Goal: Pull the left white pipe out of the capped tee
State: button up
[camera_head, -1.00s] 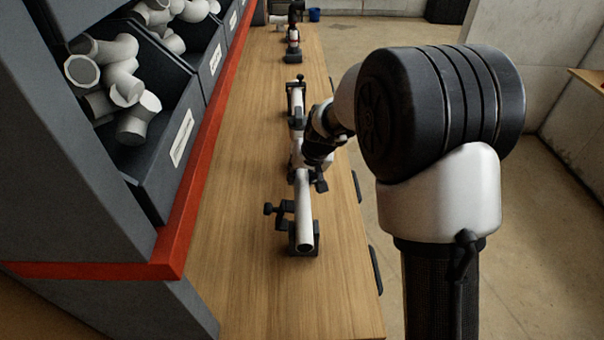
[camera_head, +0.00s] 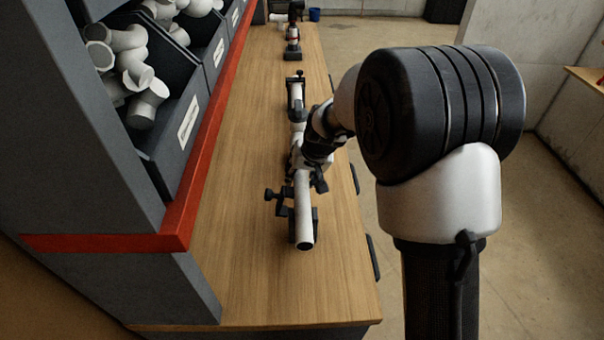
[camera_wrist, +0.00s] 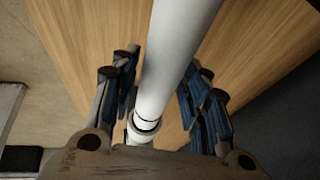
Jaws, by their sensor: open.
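In the head view a line of white pipe runs along the bench. The near white pipe (camera_head: 304,210) points its open end towards me, over a dark clamp holder (camera_head: 312,232). A far white pipe (camera_head: 296,92) lies in line beyond. My gripper (camera_head: 307,172) is at the inner part of the near pipe and largely hides the tee. In the wrist view my open gripper (camera_wrist: 163,70) has its fingers on either side of a white pipe (camera_wrist: 172,55), with gaps to both. A white collar with a dark ring (camera_wrist: 145,122) shows at the pipe's lower end; whether the pipe is seated there I cannot tell.
The wooden bench (camera_head: 240,265) is bare around the fixture. On the left stands a dark shelf with a red edge (camera_head: 110,242) and bins of white fittings (camera_head: 148,105). Another dark fixture (camera_head: 293,42) and a blue cup (camera_head: 314,14) are farther back.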

jog(key=shift+o, duration=0.9)
jog(key=shift+w, duration=0.1)
jog(key=shift+r, duration=0.1)
jog(key=shift+r, duration=0.25)
jog(key=v, duration=1.1)
jog(key=shift+s+r, duration=0.2)
jog(key=shift+s, duration=0.05)
jog(key=shift+d, duration=0.1)
